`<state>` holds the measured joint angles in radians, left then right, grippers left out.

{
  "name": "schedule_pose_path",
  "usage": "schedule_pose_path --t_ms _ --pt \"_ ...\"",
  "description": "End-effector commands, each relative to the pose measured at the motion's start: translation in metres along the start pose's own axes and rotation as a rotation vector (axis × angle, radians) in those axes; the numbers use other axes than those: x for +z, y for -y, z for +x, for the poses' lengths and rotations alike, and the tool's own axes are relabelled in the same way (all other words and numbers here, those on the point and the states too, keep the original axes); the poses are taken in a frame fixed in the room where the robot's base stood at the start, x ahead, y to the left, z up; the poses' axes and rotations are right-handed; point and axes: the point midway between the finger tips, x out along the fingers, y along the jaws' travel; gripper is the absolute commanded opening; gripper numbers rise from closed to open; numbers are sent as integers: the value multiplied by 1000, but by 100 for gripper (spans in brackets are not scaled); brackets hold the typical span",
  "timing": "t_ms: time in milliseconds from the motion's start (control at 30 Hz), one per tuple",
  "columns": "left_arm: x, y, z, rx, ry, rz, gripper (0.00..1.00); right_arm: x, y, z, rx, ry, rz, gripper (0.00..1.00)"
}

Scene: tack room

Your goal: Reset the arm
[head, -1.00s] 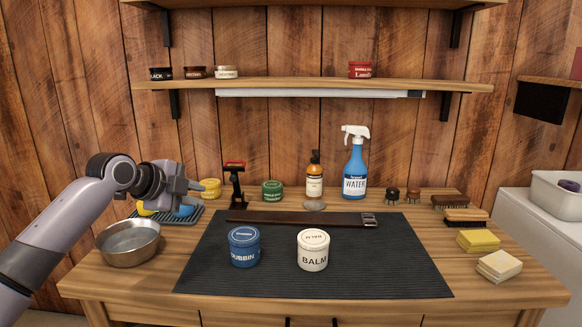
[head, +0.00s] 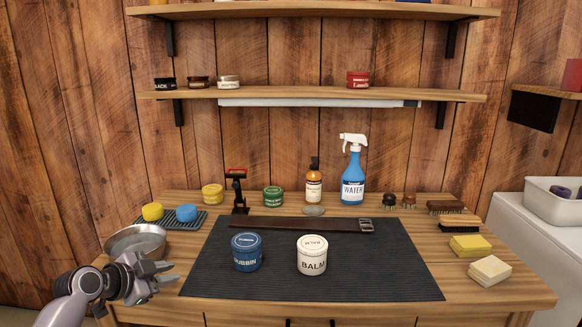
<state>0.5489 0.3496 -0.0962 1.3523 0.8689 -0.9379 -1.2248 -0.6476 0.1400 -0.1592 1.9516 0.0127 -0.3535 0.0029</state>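My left gripper (head: 163,279) is at the lower left of the head view, in front of the metal bowl and over the front left edge of the workbench. Its fingers point right and look parted, with nothing between them. The gripper covers part of the metal bowl (head: 148,236). My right gripper is not in view.
On the workbench's black mat (head: 333,282) stand a blue dubbin tin (head: 246,253) and a white balm tin (head: 312,257), with a leather strap (head: 290,225) behind. Sponges (head: 470,245), brushes (head: 459,224) and a blue spray bottle (head: 352,180) stand around it.

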Motion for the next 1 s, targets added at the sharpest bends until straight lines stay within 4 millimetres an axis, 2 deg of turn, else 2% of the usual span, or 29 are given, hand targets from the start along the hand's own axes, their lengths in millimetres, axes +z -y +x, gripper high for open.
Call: schedule_pose_path --t_ms 200,333,500,700,800,867,1000 --pt "20 46 -6 -256 82 -196 22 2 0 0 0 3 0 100" --pt "24 76 -17 -435 65 -308 22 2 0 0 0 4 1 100" --pt "20 106 -33 -611 -18 -406 22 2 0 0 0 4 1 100" --pt "6 128 -50 -737 -154 -472 22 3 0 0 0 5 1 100" --pt "25 78 -34 -672 -116 -491 22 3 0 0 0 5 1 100" --pt "34 54 -29 -643 -102 -499 22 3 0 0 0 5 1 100" --pt "53 -8 -21 -570 -64 -525 22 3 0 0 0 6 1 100"
